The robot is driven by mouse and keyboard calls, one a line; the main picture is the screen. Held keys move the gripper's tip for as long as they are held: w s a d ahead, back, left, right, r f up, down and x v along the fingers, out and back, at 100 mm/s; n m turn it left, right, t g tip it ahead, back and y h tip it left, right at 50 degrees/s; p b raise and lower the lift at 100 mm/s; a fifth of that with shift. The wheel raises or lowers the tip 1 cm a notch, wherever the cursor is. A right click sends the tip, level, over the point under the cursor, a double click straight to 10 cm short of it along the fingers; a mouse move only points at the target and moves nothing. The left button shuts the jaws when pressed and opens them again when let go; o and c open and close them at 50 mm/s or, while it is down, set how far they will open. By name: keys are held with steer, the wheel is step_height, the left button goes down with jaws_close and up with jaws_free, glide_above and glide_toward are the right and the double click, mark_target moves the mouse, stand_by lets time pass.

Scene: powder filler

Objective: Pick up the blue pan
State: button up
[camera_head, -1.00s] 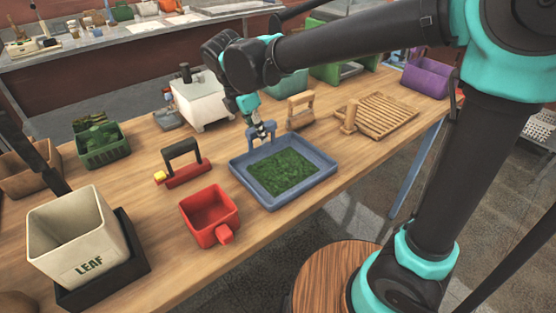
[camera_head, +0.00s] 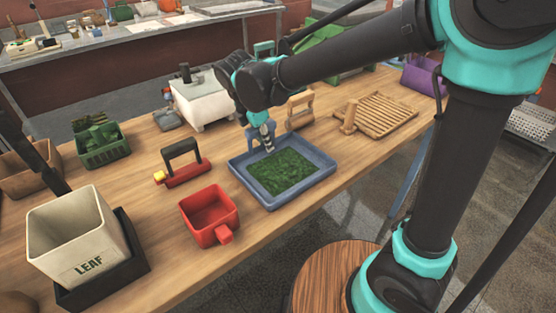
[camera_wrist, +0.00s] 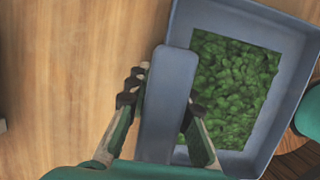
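The blue pan (camera_head: 318,181) is a shallow grey-blue tray with green leafy material inside, resting on the wooden table. Its upright handle (camera_wrist: 165,105) stands at the rear left side in the head view. My gripper (camera_head: 269,150) is low over that handle and partly hides it. In the wrist view my gripper (camera_wrist: 164,101) is open, with one finger on each side of the handle. A small gap shows at the left finger; whether the right finger touches the handle I cannot tell.
A red scoop (camera_head: 209,208) lies left of the pan, with a red-and-black tool (camera_head: 184,172) behind it. A wooden stamp-like tool (camera_head: 300,112) and a slatted wooden board (camera_head: 380,118) stand behind and to the right. A LEAF bin (camera_head: 75,240) stands at the left.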

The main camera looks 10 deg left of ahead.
jaws_close()
step_height(320, 180, up, 35)
stand_by(1.1)
steer(key=a, duration=0.5)
steer(key=d, duration=0.5)
stand_by(1.7)
stand_by(0.5)
